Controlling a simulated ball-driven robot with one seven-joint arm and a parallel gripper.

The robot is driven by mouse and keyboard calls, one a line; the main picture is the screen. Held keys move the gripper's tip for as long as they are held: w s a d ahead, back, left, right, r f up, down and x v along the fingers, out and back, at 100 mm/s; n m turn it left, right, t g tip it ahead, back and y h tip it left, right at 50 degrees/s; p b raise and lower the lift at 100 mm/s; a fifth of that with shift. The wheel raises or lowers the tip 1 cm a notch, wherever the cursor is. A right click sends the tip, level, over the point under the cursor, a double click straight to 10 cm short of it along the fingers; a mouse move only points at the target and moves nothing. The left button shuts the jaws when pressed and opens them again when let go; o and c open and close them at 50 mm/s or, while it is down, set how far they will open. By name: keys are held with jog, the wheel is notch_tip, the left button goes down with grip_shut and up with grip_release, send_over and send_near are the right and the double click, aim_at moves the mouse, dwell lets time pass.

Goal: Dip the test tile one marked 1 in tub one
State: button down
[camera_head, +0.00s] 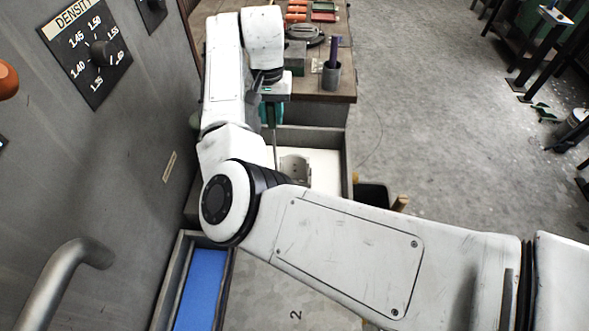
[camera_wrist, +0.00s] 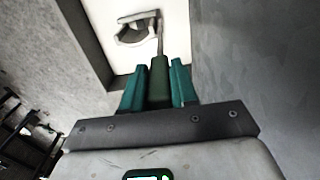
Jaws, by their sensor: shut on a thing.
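My gripper (camera_wrist: 159,82) is shut on a dark green handle (camera_wrist: 159,72), which sits between its two teal fingers. In the head view my gripper (camera_head: 271,110) is partly hidden by my arm. A thin metal rod (camera_wrist: 159,40) runs from the handle to a pale grey-white piece (camera_wrist: 133,28) with a curved shape. This piece also shows in the head view (camera_head: 296,168), against the white content of a grey-walled tub (camera_head: 347,165). I cannot tell whether it touches the white surface. No number 1 is readable on the piece or the tub.
A blue-filled tub (camera_head: 172,285) is nearer, with a 2 marked on the surface beside it. A grey panel with a density dial (camera_head: 98,52) and a pipe handle (camera_head: 55,285) stands at left. A wooden bench (camera_head: 335,88) with a cup (camera_head: 330,78) is beyond.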

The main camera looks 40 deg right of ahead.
notch_tip(320, 180, up, 3)
jog(key=shift+f+p, duration=0.1)
jog(key=shift+p, duration=0.85)
jog(key=shift+r, duration=4.75)
jog(key=shift+d, duration=0.1)
